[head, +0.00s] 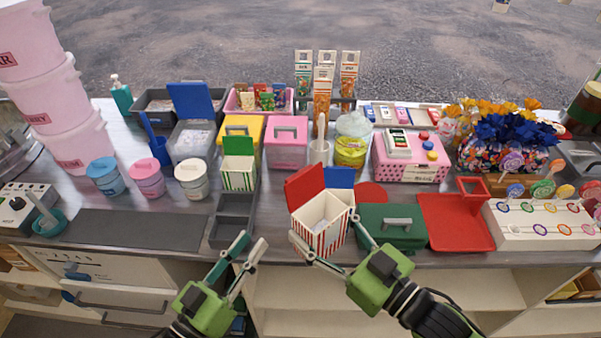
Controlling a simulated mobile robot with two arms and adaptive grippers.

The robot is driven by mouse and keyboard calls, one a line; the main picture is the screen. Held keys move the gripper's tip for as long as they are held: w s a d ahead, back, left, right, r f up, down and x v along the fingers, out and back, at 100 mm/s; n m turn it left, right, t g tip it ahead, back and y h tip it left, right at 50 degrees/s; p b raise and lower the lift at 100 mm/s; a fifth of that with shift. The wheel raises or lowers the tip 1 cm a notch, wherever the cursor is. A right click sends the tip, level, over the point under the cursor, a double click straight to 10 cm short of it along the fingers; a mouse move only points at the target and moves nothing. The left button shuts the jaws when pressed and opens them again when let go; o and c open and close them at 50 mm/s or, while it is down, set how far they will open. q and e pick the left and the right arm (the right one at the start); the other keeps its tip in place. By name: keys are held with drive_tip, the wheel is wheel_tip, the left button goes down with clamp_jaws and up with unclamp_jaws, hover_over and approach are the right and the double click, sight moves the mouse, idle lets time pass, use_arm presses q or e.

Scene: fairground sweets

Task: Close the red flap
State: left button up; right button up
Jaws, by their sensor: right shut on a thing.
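The red-and-white striped box (334,232) stands near the front edge of the counter, its top open. Its red flap (304,188) is raised and leans up and back to the left. The inside of the box looks pale. My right gripper (327,230) has one finger on each side of the striped box and is shut on it. My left gripper (252,240) is apart from the box, to its left at the counter's front edge. Its fingers are spread and nothing shows between them.
A green-striped box with a raised green flap (238,146) stands to the left. A blue flap (340,178) shows just behind the striped box. A dark green case (375,226) and red tray (457,235) crowd the right. A dark mat (140,230) lies clear at left.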

sight(300, 173)
use_arm(q)
drive_tip(key=s+d+r+m+h, duration=0.2)
drive_tip(key=r+h, duration=0.1)
drive_tip(key=r, duration=0.3)
drive_tip(key=s+d+r+m+h, duration=0.1)
drive_tip(key=s+r+h, duration=0.1)
drive_tip(key=r, duration=0.4)
drive_tip(key=shift+g, duration=0.3)
drive_tip(key=x, duration=1.2)
drive_tip(key=shift+r, duration=0.25)
clamp_jaws()
